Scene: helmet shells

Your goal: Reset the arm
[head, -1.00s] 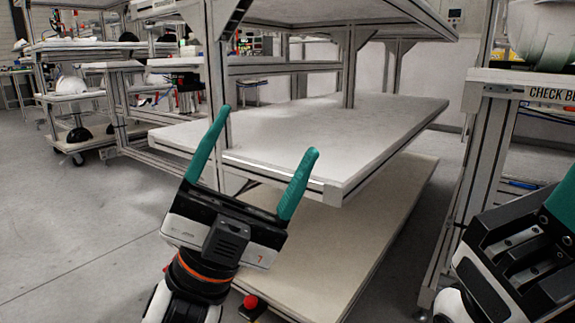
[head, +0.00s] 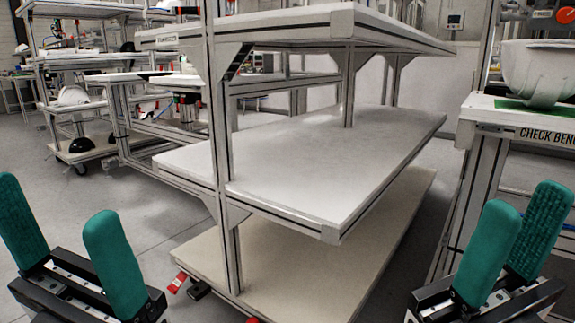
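My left gripper (head: 57,202) is at the lower left of the head view. Its two teal fingers point up and stand apart, with nothing between them. My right gripper (head: 526,202) is at the lower right, with its teal fingers also upright, apart and empty. Both grippers appear in front of the shelving and touch nothing that I can see. Most of both arms is out of view.
A rack with bare shelves (head: 310,170) stands ahead between the grippers. A bench (head: 500,112) marked "CHECK BEN" at right carries a white helmet shell (head: 540,68) on a green patch. Another rack with helmets (head: 72,96) stands back left, beyond open floor.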

